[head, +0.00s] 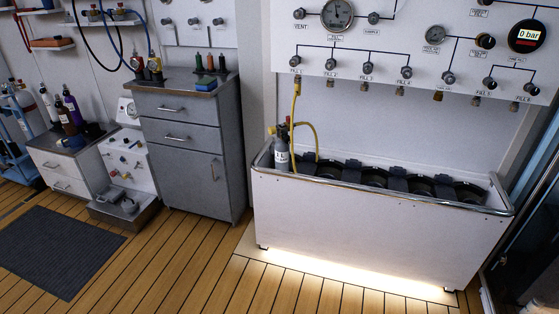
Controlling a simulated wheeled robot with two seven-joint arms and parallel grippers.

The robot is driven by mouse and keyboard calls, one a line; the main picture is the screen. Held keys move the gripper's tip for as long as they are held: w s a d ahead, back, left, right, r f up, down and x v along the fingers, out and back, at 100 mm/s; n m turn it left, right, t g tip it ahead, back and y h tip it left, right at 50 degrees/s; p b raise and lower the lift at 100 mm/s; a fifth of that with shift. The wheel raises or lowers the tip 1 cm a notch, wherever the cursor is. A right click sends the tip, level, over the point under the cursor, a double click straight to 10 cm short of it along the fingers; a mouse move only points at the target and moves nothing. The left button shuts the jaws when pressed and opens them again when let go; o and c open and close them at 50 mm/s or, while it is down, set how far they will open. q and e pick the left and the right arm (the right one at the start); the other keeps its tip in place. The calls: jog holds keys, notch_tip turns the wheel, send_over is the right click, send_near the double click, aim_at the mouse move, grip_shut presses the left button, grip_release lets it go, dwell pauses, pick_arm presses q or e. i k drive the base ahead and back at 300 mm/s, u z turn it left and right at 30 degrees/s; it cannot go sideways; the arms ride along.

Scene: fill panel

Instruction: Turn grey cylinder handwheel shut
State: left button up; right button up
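The grey cylinder (282,152) stands upright in the far left slot of the white filling trough. Its top has a dark valve with a small yellow part, and a yellow hose runs from there up to the wall panel. The handwheel is too small to make out clearly, and I cannot tell how far it is turned. Neither of my grippers shows in the head view.
The white trough (375,225) has a metal rim and several empty black slots right of the cylinder. The white fill panel (420,22) with gauges and knobs hangs above. A grey cabinet (190,140) stands to the left.

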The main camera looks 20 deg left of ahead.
aim_at(286, 139)
jog(key=u, duration=0.7)
jog(key=i, duration=0.4)
jog(key=u, duration=0.65)
jog(key=i, duration=1)
jog(key=z, duration=0.2)
